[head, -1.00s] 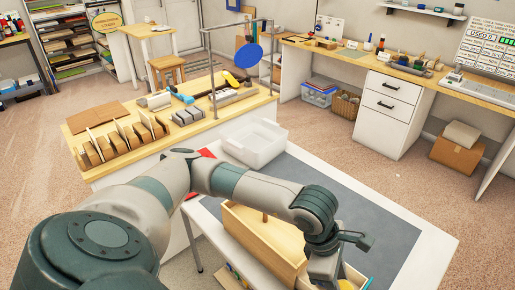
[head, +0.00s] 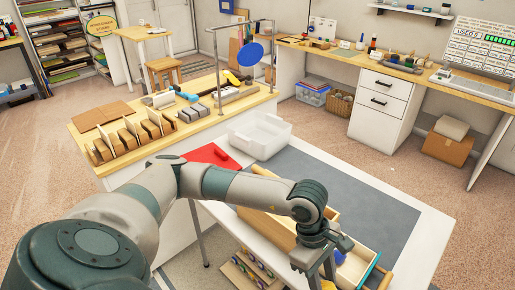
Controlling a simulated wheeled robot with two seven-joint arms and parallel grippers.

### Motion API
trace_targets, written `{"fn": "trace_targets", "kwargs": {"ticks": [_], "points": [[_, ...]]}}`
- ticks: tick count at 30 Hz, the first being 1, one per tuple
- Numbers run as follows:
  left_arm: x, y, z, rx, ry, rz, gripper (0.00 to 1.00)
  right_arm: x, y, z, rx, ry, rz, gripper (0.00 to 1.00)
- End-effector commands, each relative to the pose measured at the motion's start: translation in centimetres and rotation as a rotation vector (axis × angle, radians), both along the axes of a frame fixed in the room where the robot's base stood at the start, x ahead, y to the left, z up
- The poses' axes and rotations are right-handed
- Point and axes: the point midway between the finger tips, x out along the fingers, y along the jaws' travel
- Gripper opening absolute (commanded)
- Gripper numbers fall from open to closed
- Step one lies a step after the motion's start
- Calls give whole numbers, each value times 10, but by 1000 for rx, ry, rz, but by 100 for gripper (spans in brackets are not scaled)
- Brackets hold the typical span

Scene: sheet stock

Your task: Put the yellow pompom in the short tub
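My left arm comes in from the left, and its gripper (head: 321,275) points down at the bottom of the head view, over the near side of a wooden box with an open, drawer-like tray (head: 362,268). The fingers are small and partly cut off by the frame edge, so I cannot tell whether they are open or shut. I cannot make out a yellow pompom; the gripper hides part of the tray. A low, pale, translucent tub (head: 262,140) stands at the back of the grey-topped table and looks empty. My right gripper is not in view.
A red sheet (head: 207,155) lies left of the tub. A blue item (head: 340,257) shows beside the gripper. The grey mat (head: 345,190) is clear right of the tub. A wooden counter (head: 180,145) with racks and tools stands behind. A low rack of small items (head: 250,270) is below the table.

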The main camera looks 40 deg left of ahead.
Motion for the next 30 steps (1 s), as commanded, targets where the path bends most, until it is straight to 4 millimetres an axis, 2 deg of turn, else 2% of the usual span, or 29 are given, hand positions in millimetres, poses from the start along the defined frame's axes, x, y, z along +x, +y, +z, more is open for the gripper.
{"fn": "trace_targets", "kwargs": {"ticks": [8, 24, 30], "points": [[1, 12, -15, 5, 3, -255, 13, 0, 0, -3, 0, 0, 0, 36], [-8, 45, -45, -10, 11, -1190, 13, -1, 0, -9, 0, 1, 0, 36], [-12, 54, -49, -18, 21, -1454, 13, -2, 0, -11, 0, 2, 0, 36]]}}
